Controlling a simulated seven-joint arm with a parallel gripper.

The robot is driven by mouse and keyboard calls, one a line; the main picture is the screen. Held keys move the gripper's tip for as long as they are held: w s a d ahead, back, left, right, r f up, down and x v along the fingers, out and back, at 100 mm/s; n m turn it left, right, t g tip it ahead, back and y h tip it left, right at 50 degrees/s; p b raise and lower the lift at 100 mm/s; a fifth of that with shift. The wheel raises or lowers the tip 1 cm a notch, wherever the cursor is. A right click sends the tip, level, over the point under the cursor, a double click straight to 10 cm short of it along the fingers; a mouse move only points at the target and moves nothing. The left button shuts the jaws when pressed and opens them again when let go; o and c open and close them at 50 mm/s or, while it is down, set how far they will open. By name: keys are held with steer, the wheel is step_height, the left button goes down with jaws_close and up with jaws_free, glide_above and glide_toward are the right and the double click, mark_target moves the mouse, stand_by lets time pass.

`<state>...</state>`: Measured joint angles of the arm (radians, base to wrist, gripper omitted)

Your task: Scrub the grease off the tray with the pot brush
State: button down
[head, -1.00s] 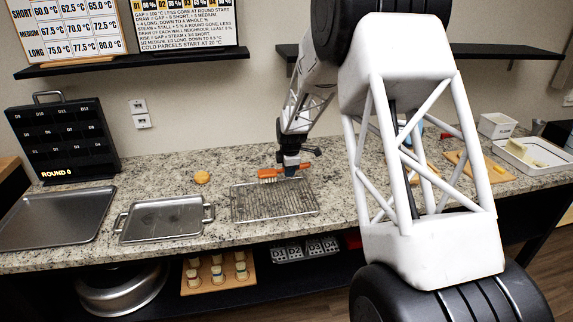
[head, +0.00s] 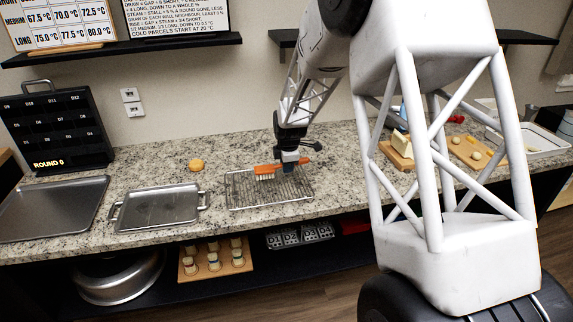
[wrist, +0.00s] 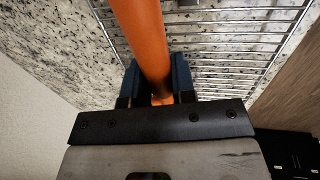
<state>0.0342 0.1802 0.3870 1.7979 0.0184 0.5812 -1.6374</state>
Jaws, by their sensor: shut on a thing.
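The pot brush (head: 266,170) has an orange handle and pale bristles that hang down on its left end. My gripper (head: 290,165) is shut on its handle, above the back part of the wire rack. In the wrist view the orange handle (wrist: 143,40) runs up between the two dark fingers (wrist: 155,85). The bristles are hidden there, and I cannot tell whether they touch the rack. Two metal trays lie to the left: a smaller one with handles (head: 160,207) and a large flat one (head: 50,208). I cannot make out grease on either.
The wire rack (head: 270,189) lies right of the handled tray. A round orange-brown item (head: 196,165) sits behind. A black board (head: 55,128) stands at the back left. Wooden boards (head: 470,150) with food and a white tray (head: 535,142) are at the right.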

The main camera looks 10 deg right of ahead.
steer(key=c, duration=1.5)
jaws_free()
steer(key=shift+c, duration=1.3)
steer(key=shift+a, duration=0.6)
steer(key=a, duration=0.5)
steer(key=a+r, duration=0.1)
steer(key=a, duration=1.1)
steer(key=shift+a+r, duration=0.1)
steer(key=shift+r, duration=0.3)
steer(key=s+a, duration=0.2)
steer(key=a, duration=0.6)
steer(key=s+a+r, duration=0.1)
steer(key=a, duration=0.7)
steer(key=shift+s+a+r, duration=0.15)
steer(key=shift+s+r, duration=0.15)
steer(key=shift+s, duration=0.1)
